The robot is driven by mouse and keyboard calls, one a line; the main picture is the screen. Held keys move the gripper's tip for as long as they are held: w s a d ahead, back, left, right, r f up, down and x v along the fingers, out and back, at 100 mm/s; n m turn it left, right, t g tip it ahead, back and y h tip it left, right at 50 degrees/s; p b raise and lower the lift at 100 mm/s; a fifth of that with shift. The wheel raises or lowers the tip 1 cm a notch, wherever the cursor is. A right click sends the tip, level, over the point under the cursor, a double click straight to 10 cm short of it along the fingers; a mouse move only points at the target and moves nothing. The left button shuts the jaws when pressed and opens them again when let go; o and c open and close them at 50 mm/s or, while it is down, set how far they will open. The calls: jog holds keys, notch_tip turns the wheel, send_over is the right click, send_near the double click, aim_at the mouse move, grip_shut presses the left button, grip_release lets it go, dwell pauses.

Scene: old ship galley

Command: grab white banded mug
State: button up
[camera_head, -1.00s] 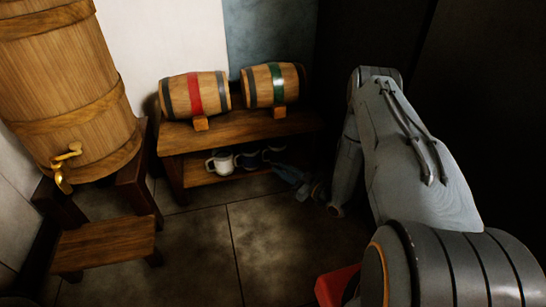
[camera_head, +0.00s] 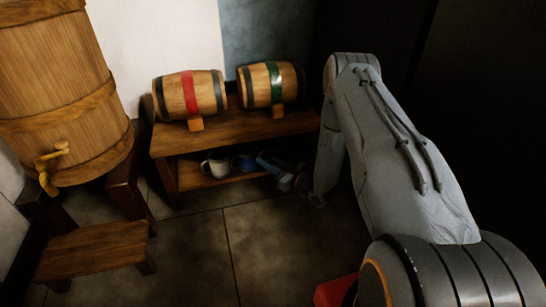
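A white mug (camera_head: 217,167) stands on the lower shelf (camera_head: 195,182) of a low wooden bench, at its left part, with its handle toward the left. Any band on it is too small to make out. A blue mug (camera_head: 243,162) stands just right of it, in shadow. My gripper (camera_head: 266,160) is at the end of my arm, at the shelf opening right of the blue mug. It is apart from the white mug. Its fingers are dark and small, so I cannot tell whether they are open. It hides the shelf behind it.
Two small barrels, one red-banded (camera_head: 190,95) and one green-banded (camera_head: 270,85), lie on the bench top (camera_head: 225,133) above the shelf. A large tapped barrel (camera_head: 65,95) and a wooden step (camera_head: 95,248) stand at the left. The floor (camera_head: 190,250) before the bench is clear.

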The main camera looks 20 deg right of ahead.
grip_shut()
jog(key=shift+r, duration=0.1)
